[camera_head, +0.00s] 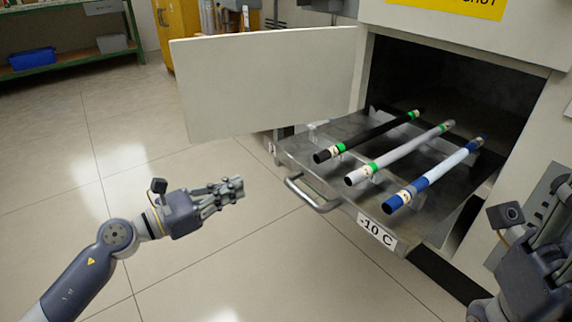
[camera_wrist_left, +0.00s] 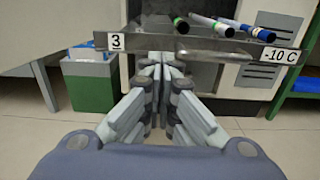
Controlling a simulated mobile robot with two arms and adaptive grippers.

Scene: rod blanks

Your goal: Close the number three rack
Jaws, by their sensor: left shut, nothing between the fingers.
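The number three rack (camera_head: 335,200) is a grey metal tray pulled out of the white cabinet, with a bar handle (camera_head: 311,194) and a "-10 C" label on its front. In the left wrist view, the rack front (camera_wrist_left: 226,46) also carries a "3" label (camera_wrist_left: 116,41). A black rod (camera_head: 368,136), a pale grey rod (camera_head: 400,152) and a blue-and-white rod (camera_head: 435,174) lie on it. My left gripper (camera_head: 236,188) is shut and empty, left of the handle and apart from it. My right gripper (camera_head: 540,240) is partly cut off at the right edge; its fingertips are unclear.
The cabinet's white door (camera_head: 265,82) stands open to the left of the dark opening (camera_head: 445,85). A green shelf (camera_head: 70,60) with a blue bin (camera_head: 32,58) and a yellow cabinet (camera_head: 178,30) stand at the back. The floor around my left arm is clear.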

